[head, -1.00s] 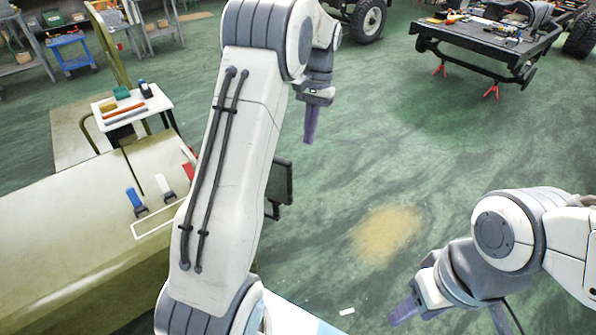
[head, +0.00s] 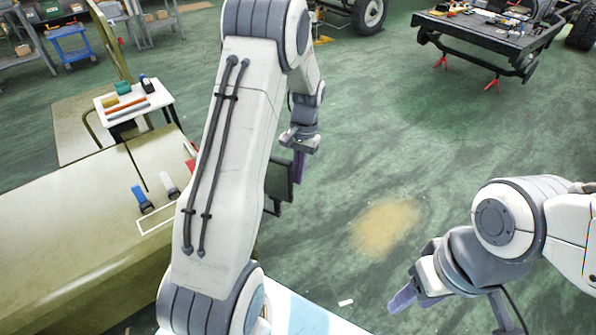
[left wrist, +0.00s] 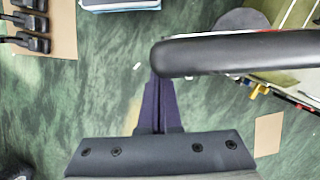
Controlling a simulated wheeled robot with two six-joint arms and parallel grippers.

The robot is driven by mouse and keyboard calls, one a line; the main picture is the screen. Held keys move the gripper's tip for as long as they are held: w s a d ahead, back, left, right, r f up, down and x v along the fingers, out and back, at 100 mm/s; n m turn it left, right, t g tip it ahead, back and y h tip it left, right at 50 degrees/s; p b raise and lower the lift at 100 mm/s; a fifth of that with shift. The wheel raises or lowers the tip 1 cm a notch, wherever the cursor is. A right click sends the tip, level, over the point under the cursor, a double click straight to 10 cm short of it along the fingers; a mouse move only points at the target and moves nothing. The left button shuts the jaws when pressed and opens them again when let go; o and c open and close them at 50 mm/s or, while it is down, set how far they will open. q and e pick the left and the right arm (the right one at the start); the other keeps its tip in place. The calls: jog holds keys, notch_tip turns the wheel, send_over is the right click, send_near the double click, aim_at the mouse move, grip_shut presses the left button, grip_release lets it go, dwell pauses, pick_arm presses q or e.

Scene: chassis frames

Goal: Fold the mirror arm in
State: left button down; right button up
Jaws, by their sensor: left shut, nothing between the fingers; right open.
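The mirror (head: 277,185) is a dark, upright panel that sticks out past my left arm. Its arm (head: 273,209) shows only as a short dark piece below, and my left arm hides the rest. My left gripper (head: 299,176) is shut and empty, with its purple fingers pointing down at the panel's right edge. In the left wrist view, a black rounded bar (left wrist: 240,52), seemingly the mirror's edge, crosses just beyond the shut fingers (left wrist: 158,85). I cannot tell whether they touch. My right gripper (head: 402,298) is open and empty at the lower right, away from the mirror.
The olive vehicle body (head: 70,230) fills the left, with a blue-handled and a white-handled clamp (head: 170,185) on it. A small white table (head: 135,100) with tools stands behind. A dark chassis frame (head: 485,45) is at the back right. The green floor between is clear.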

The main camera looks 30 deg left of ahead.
pick_arm(q)
jog(key=shift+s, duration=0.15)
jog(key=s+m+y, duration=0.1)
jog(key=s+m, duration=0.4)
jog(key=s, duration=0.5)
jog(key=shift+a, duration=0.15)
jog(key=shift+s, duration=0.15)
